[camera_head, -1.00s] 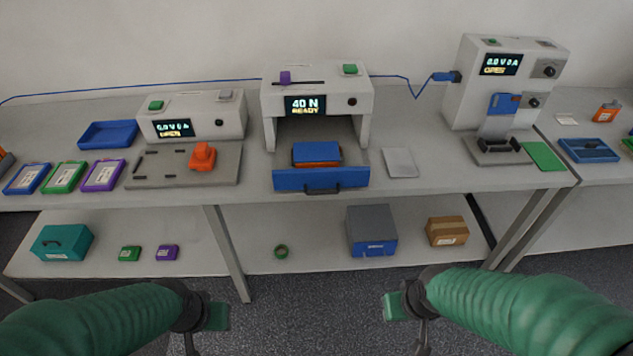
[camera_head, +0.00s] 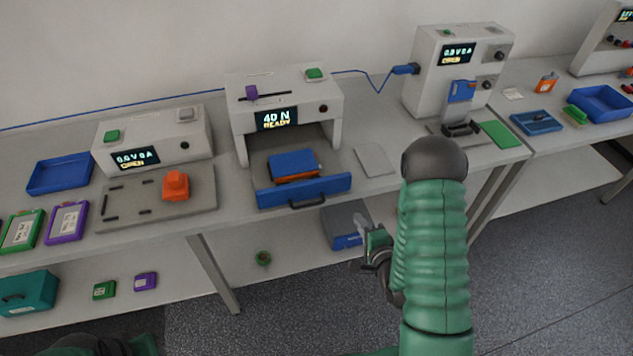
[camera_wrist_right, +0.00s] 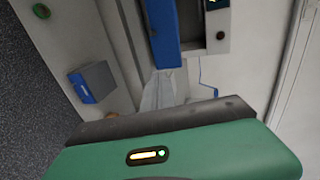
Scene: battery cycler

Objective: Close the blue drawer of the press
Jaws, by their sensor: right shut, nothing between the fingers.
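The press (camera_head: 285,90) is a white housing whose screen reads 40 N READY. Its blue drawer (camera_head: 270,199) stands out from the opening, with a dark handle (camera_head: 308,202) on its front. A blue block with an orange lower part (camera_head: 293,164) lies in the drawer. In the right wrist view the blue drawer (camera_wrist_right: 163,32) is at the top centre. My right gripper (camera_head: 360,223) is shut and empty, in front of the table edge, right of and below the handle, apart from it. Its pale fingers (camera_wrist_right: 160,90) show in the right wrist view. My left gripper's fingers are out of view.
A grey plate (camera_head: 375,160) lies right of the drawer. An orange piece (camera_head: 176,186) sits on a grey fixture at left. A grey and blue box (camera_head: 343,226) stands on the lower shelf. The floor (camera_head: 560,230) at right is clear.

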